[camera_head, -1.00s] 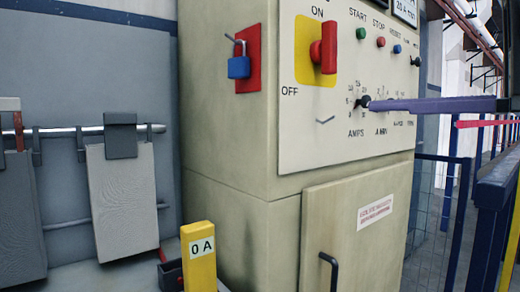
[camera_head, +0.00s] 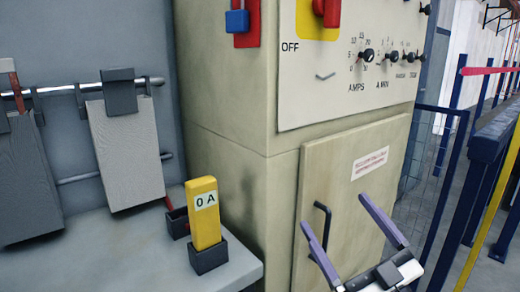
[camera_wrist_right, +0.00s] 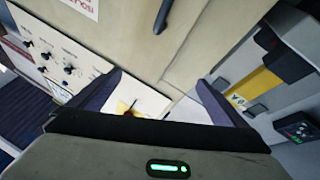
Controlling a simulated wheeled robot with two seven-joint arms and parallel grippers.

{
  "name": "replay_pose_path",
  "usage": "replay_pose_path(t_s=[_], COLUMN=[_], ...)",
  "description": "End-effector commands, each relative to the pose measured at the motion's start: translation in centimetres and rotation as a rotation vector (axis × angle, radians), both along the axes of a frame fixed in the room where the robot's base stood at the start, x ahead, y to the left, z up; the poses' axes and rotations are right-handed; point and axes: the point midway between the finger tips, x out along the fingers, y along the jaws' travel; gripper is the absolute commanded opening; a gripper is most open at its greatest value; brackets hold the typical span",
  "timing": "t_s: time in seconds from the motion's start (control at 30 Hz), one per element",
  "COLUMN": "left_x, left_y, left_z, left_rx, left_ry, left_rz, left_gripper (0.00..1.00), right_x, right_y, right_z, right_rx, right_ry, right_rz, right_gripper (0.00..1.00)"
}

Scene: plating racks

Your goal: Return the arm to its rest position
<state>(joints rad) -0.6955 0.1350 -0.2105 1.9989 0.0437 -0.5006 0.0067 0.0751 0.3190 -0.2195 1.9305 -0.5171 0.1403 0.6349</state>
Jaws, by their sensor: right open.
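My right gripper (camera_head: 342,225) is in the lower right of the head view, in front of the beige cabinet's lower door (camera_head: 350,170). Its two purple fingers are spread apart with nothing between them. In the right wrist view my right gripper (camera_wrist_right: 158,90) shows its open fingers at both sides, with the tilted cabinet beyond. The control panel (camera_head: 345,95) with its knobs stands above the gripper and apart from it. My left gripper is not in view.
A yellow block marked 0 A (camera_head: 204,225) stands in a dark holder on a grey ledge (camera_head: 130,255). Grey plates (camera_head: 127,155) hang from a rail at left. A black door handle (camera_head: 318,230) is close by the right gripper in the picture. Blue railings (camera_head: 485,180) stand at right.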

Motion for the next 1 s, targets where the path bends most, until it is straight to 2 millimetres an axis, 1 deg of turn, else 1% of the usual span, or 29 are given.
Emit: replay_pose_path(t_s=[0.03,0.07,0.1,0.13,0.17,0.2,0.27,0.3,0.37,0.4,0.47,0.5,0.6,0.7,0.73,0.8,1.0], left_x=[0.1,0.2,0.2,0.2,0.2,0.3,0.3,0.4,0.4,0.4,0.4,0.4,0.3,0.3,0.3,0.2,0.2], left_y=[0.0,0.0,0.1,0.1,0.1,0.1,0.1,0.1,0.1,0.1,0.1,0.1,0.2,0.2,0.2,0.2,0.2], left_z=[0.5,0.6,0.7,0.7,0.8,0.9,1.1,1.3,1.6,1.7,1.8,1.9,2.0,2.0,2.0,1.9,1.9], left_rx=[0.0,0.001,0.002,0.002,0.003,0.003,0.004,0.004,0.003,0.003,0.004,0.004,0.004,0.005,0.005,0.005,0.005], left_ry=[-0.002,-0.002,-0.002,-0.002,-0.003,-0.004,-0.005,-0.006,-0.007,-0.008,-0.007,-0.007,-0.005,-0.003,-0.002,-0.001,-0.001], left_rz=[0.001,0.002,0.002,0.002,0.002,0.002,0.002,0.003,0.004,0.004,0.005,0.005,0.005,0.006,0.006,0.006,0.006], left_gripper=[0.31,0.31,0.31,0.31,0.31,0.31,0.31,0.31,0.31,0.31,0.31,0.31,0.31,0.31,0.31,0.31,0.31], right_x=[-0.5,-0.9,-1.5,-2.2,-2.9,-4.1,-6.3,-8.0,-10.8,-12.8,-15.8,-17.7,-21.8,-24.4,-25.0,-25.7,-25.8], right_y=[-0.6,-0.9,-1.3,-1.5,-1.7,-1.9,-2.1,-2.1,-2.0,-1.9,-1.6,-1.3,-0.8,-0.4,-0.3,-0.2,-0.2], right_z=[-4.0,-6.3,-9.3,-11.5,-13.7,-16.6,-20.6,-23.2,-26.9,-29.0,-31.9,-33.4,-36.3,-37.8,-38.1,-38.5,-38.6], right_rx=[0.021,0.028,0.031,0.034,0.033,0.031,0.026,0.018,0.007,-0.004,-0.016,-0.025,-0.044,-0.055,-0.059,-0.062,-0.063], right_ry=[0.115,0.177,0.26,0.322,0.384,0.465,0.587,0.667,0.785,0.86,0.964,1.026,1.15,1.226,1.24,1.261,1.262], right_rz=[-0.044,-0.069,-0.1,-0.121,-0.14,-0.161,-0.188,-0.202,-0.217,-0.222,-0.225,-0.223,-0.214,-0.203,-0.201,-0.197,-0.197], right_gripper=[0.97,0.97,0.97,0.97,0.97,0.97,0.97,0.97,0.97,0.97,0.97,0.97,0.97,0.97,0.97,0.97,0.97])
